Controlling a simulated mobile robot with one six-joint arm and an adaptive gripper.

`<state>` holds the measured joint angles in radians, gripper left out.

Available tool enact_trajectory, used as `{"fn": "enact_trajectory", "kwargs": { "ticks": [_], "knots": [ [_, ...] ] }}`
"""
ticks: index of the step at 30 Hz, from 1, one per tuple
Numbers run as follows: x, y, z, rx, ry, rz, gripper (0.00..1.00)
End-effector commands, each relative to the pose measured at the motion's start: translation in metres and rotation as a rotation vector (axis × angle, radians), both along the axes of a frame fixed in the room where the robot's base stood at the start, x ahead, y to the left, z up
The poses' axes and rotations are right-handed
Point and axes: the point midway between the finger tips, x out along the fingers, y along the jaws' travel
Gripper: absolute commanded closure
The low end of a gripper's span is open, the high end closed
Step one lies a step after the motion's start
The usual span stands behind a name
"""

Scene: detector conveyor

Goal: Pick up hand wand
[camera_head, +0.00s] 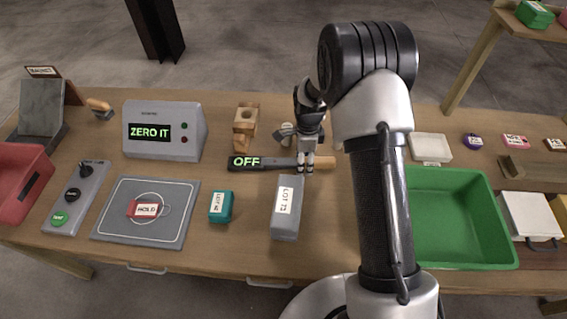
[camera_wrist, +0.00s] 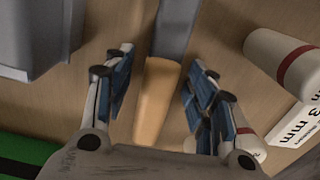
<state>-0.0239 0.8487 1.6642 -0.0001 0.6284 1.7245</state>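The hand wand (camera_head: 275,163) lies flat on the table, a dark bar with a lit OFF display at its left end and a tan handle (camera_head: 325,163) at its right. My gripper (camera_head: 306,168) is over the wand near the handle, pointing down. In the wrist view, my gripper (camera_wrist: 160,88) is open, with one finger on each side of the tan handle (camera_wrist: 156,98). Gaps show between the handle and both fingers. The wand's grey shaft (camera_wrist: 175,28) runs away at the top. My arm hides part of the table right of the handle in the head view.
A grey LOT 72 box (camera_head: 286,222) stands just in front of the wand. Wooden blocks (camera_head: 245,125) stand behind it. A white cylinder with a red band (camera_wrist: 285,60) lies near the right finger. A green bin (camera_head: 455,225) is to the right, a ZERO IT display box (camera_head: 165,115) left.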

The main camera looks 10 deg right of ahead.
Motion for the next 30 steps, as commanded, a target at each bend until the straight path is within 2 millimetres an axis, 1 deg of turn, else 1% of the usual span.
{"fn": "enact_trajectory", "kwargs": {
  "ticks": [1, 2, 21, 30],
  "knots": [
    [0.0000, 0.0000, 0.0001, 0.000, 0.000, 0.000, 0.55],
    [0.0000, 0.0000, 0.0001, 0.000, 0.000, 0.000, 0.57],
    [-0.0001, 0.0000, 0.0002, 0.000, 0.000, 0.000, 0.99],
    [0.0004, 0.0000, 0.0010, 0.000, -0.001, 0.000, 1.00]
  ]
}}
